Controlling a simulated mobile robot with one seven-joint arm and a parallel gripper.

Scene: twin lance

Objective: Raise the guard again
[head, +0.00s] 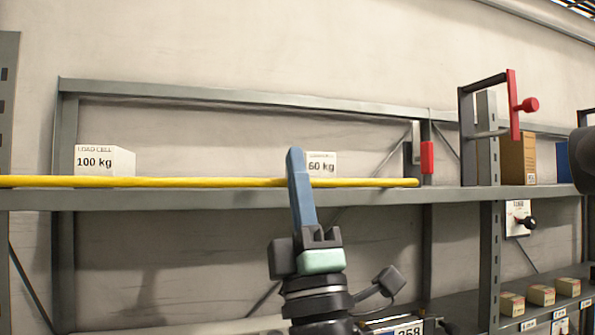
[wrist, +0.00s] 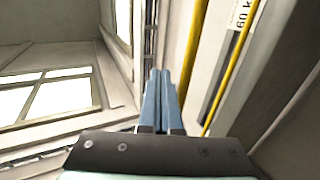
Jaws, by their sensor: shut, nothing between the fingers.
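A long yellow bar (head: 210,182) lies level along the front of the shelf in the head view. It runs from the left edge to a post near a small red block (head: 427,157). I take this bar to be the guard, but cannot be sure. My gripper (head: 295,152) points upward, its blue fingers shut and empty. It crosses in front of the bar, and the tips stand above it; whether they touch it I cannot tell. In the wrist view my gripper's fingers (wrist: 160,75) lie together. A thick yellow bar (wrist: 192,50) and a thinner yellow line (wrist: 232,75) run to their right.
White boxes marked 100 kg (head: 105,161) and 60 kg (head: 322,164) sit on the shelf (head: 240,199) behind the bar. A dark frame with a red upright and knob (head: 514,105) stands at the right. A brown carton (head: 518,158) is behind it. Small boxes (head: 541,295) line a lower shelf.

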